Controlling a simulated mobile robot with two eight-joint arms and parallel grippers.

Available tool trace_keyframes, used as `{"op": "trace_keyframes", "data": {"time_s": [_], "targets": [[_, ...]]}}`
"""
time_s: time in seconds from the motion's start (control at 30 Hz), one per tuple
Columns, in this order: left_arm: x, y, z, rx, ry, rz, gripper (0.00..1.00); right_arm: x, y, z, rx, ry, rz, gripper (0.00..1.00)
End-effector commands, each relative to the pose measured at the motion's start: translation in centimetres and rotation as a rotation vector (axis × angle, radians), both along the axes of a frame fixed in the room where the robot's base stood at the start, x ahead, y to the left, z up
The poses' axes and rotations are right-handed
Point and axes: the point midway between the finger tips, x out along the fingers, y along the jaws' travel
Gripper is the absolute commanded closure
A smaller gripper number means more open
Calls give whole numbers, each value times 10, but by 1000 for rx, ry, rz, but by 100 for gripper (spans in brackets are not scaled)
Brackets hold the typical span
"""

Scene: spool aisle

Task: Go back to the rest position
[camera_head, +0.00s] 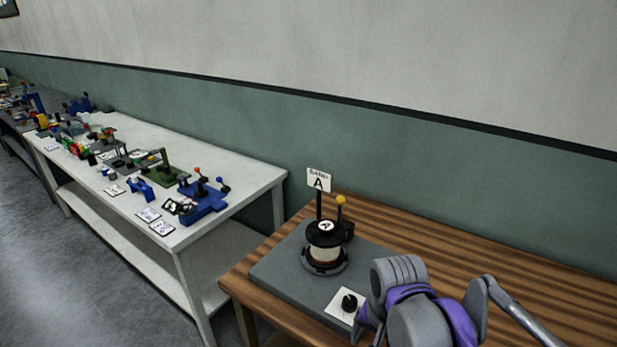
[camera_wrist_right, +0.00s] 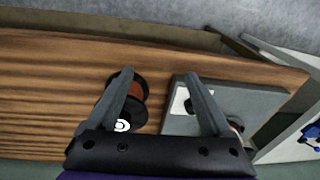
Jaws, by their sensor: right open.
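My right arm (camera_head: 415,305), grey and purple, reaches in over the wooden table at the lower right of the head view; its fingers are hidden there. In the right wrist view my right gripper (camera_wrist_right: 158,76) is open with nothing between its fingers. A spool (camera_wrist_right: 136,92) with reddish-brown winding and black flanges lies below, partly hidden behind the left finger. My left gripper is in neither view.
A black-topped spool with cream winding (camera_head: 324,252) stands on a grey plate (camera_head: 280,273) by an "A" sign (camera_head: 319,181). A knob (camera_head: 349,302) sits on a white card. A white table (camera_head: 240,168) with several coloured fixtures stands left. Bare wood (camera_wrist_right: 50,85) shows beside the brown spool.

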Motion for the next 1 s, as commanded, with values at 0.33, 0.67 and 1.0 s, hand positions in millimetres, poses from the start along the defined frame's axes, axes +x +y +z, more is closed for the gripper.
{"op": "trace_keyframes", "data": {"time_s": [0.33,0.67,1.0], "targets": [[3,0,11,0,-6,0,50,-79,-36,-40,-78,-251,336,16],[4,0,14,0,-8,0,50,-112,-48,-70,-164,-369,506,16],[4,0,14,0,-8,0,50,-112,-48,-70,-165,-370,509,16]]}}
